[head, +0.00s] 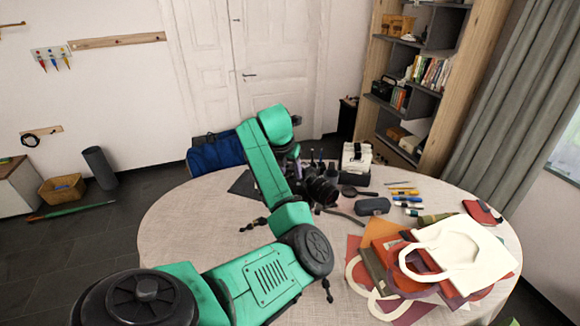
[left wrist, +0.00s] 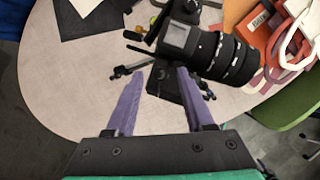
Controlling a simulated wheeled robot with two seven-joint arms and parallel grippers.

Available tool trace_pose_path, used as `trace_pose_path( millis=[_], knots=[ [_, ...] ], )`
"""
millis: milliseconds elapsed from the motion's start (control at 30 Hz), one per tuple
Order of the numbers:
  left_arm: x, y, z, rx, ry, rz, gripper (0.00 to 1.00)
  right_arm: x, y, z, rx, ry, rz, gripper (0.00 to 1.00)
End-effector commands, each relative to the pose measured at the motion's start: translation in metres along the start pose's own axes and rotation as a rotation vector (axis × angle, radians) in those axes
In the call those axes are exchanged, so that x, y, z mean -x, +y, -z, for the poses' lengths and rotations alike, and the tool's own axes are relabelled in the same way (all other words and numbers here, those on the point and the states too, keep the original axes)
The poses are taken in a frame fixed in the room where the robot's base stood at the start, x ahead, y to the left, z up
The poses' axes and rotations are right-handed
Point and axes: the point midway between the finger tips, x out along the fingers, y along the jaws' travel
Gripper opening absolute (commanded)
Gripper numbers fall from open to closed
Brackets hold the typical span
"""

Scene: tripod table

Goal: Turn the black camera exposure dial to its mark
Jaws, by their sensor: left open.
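The black camera (head: 320,188) with its long lens stands on a low tripod on the round table. In the left wrist view the camera body (left wrist: 178,38) and ribbed lens (left wrist: 230,58) show beyond the fingers. I cannot clearly pick out the exposure dial or its mark. My left gripper (left wrist: 160,72) is open, with its purple fingers apart and nothing seen held. Its tips are near the tripod head (left wrist: 163,82), below the camera body in the picture; I cannot tell whether they touch. In the head view my arm covers part of the tripod. My right gripper is not in view.
The round table (head: 185,225) holds a grey case (head: 372,206), several pens and markers, and a magnifier (head: 358,191) right of the camera. Cloth bags (head: 455,258) fill the front right. The table's left part is clear. A blue bag (head: 215,155) lies behind the table.

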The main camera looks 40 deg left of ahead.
Motion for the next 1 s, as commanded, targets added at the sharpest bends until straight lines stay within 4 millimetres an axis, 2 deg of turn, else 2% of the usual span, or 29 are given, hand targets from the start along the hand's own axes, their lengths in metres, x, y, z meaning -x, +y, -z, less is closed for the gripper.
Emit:
trace_pose_path(
  millis=[167, 267, 300, 333, 667, 1000],
  knots=[
    [-0.001, 0.000, 0.000, 0.000, 0.000, -0.001, 0.53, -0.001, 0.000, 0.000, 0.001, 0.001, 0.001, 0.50],
    [-0.001, 0.000, 0.000, 0.000, 0.000, -0.001, 0.19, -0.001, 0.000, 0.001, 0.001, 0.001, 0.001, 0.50],
    [0.000, 0.000, 0.000, 0.000, 0.000, -0.001, 0.04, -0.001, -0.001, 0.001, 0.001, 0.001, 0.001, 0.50],
    [0.000, 0.000, 0.000, 0.000, 0.000, -0.001, 0.00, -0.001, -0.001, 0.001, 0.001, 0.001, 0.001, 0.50],
    [-0.002, 0.000, 0.001, 0.020, -0.001, -0.010, 0.00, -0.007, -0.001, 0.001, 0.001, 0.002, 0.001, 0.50],
    [-0.006, -0.003, 0.002, 0.181, -0.005, -0.074, 0.00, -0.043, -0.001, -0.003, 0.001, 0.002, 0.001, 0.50]
  ],
)
